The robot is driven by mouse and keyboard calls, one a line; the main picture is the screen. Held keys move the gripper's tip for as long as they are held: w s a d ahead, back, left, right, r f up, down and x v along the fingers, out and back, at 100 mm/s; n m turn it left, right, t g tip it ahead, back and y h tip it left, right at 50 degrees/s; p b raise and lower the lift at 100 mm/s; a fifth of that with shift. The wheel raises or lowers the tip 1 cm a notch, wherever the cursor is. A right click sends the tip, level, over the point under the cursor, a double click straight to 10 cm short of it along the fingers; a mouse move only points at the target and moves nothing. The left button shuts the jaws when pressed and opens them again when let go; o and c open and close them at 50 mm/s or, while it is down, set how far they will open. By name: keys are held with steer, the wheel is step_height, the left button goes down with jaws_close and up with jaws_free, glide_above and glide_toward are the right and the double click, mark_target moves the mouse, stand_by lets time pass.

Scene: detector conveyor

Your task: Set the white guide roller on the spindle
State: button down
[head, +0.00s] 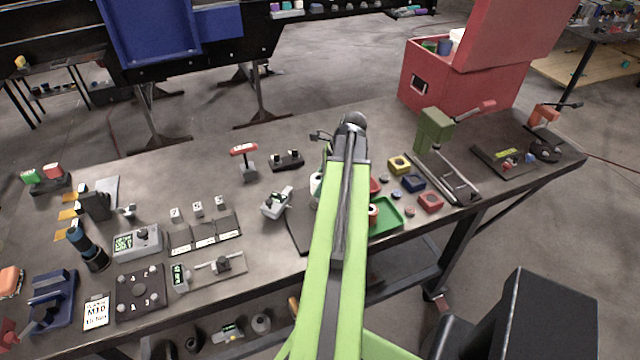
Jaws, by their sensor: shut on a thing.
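My green arm crosses the middle of the head view and hides what lies behind it. My gripper is not visible; it seems hidden behind the arm. A small white rounded piece (316,184) shows at the arm's left edge, above a dark mat (298,232). I cannot tell whether it is the white guide roller, or whether it is held. A pale round piece with red (373,212) shows at the arm's right edge, by the green tray (388,228). I cannot make out the spindle.
Red, yellow and blue blocks (414,183) lie right of my arm. A green press (434,130) and an open red box (440,85) stand farther right. Left are a grey device (277,203), a red-topped stand (246,160) and several instruments. Bare tabletop shows at back left.

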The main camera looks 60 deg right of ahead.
steer(key=shift+f, duration=0.2)
stand_by(0.4)
steer(key=shift+f+b, duration=0.25)
steer(key=shift+b, duration=0.2)
steer(key=shift+f, duration=0.1)
steer(key=shift+f+b, duration=0.5)
steer(key=shift+b, duration=0.1)
stand_by(0.4)
steer(key=shift+f+b, duration=0.6)
steer(key=shift+f, duration=0.15)
steer(key=shift+f+b, duration=0.35)
steer(key=shift+b, duration=0.15)
